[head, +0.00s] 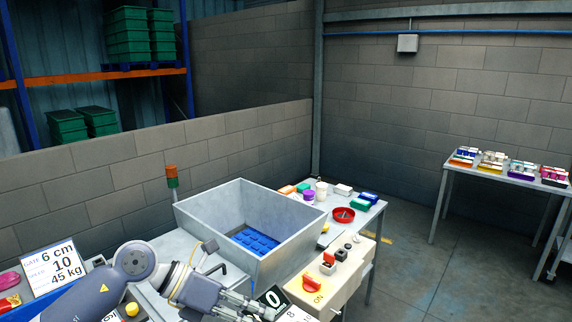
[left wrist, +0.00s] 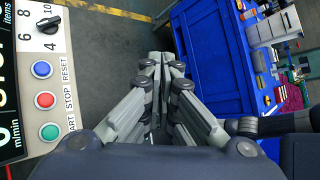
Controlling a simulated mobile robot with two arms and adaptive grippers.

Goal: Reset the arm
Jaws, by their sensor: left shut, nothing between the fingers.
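My left arm comes in from the lower left in the head view. Its gripper (head: 250,304) is over the front of the machine, near a black sign with a white 0. In the left wrist view the fingers of my left gripper (left wrist: 164,60) are together with nothing between them. The gripper is beside a control panel (left wrist: 58,72) with blue, red and green buttons and a black knob. It appears apart from the buttons. My right gripper is in neither view.
A grey metal bin (head: 205,218) with a blue grid floor stands behind the arm. A control box (head: 322,284) with red knobs is right of the gripper. A side table holds several small packages and a red dish (head: 343,214). A blue workbench (left wrist: 208,55) shows right in the wrist view.

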